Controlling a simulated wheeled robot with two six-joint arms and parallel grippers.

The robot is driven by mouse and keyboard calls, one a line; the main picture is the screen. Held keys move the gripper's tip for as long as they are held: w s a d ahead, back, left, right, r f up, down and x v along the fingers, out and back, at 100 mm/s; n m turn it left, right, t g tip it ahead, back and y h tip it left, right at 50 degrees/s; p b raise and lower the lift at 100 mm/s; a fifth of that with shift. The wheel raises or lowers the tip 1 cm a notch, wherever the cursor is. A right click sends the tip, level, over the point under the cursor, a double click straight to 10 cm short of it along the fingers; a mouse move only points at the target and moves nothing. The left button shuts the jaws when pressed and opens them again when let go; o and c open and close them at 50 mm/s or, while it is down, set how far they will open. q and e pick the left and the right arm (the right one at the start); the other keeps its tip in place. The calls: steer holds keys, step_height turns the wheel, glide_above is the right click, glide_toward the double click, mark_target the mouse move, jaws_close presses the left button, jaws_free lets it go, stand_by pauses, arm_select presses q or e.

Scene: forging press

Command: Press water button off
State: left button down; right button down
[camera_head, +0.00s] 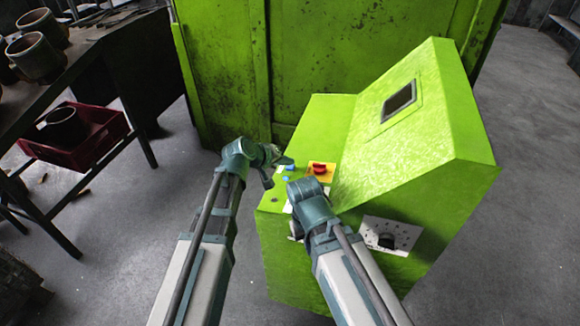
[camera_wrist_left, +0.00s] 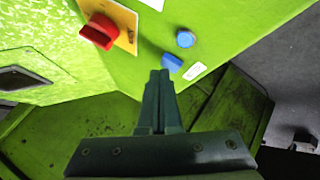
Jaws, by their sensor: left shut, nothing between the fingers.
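The green control console (camera_head: 420,120) has a small panel with two blue buttons. One blue button (camera_wrist_left: 185,38) is round; the other blue button (camera_wrist_left: 172,63) sits beside a small white label (camera_wrist_left: 194,74) that I cannot read. I cannot tell which one is the water button. My left gripper (camera_wrist_left: 160,76) is shut and empty, its tips close to the blue button by the label; contact cannot be told. In the head view the left gripper (camera_head: 285,161) is at the panel's far edge. My right arm reaches over the console's front; its gripper is hidden.
A red emergency knob on a yellow plate (camera_head: 333,172) is on the same panel, right of the blue buttons. A large green machine wall (camera_head: 350,50) stands behind. A dark table with pots (camera_head: 36,58) and a red crate (camera_head: 85,155) are at left. Floor at right is clear.

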arm_select(q)
steer(key=shift+f, duration=0.35)
steer(key=shift+r, duration=0.45)
steer(key=shift+p, duration=0.3)
steer(key=r+p, duration=0.4)
steer(key=a+r+p, duration=0.1)
steer(key=r, duration=0.1)
steer(key=shift+w+p, duration=0.15)
steer(key=shift+p, duration=0.25)
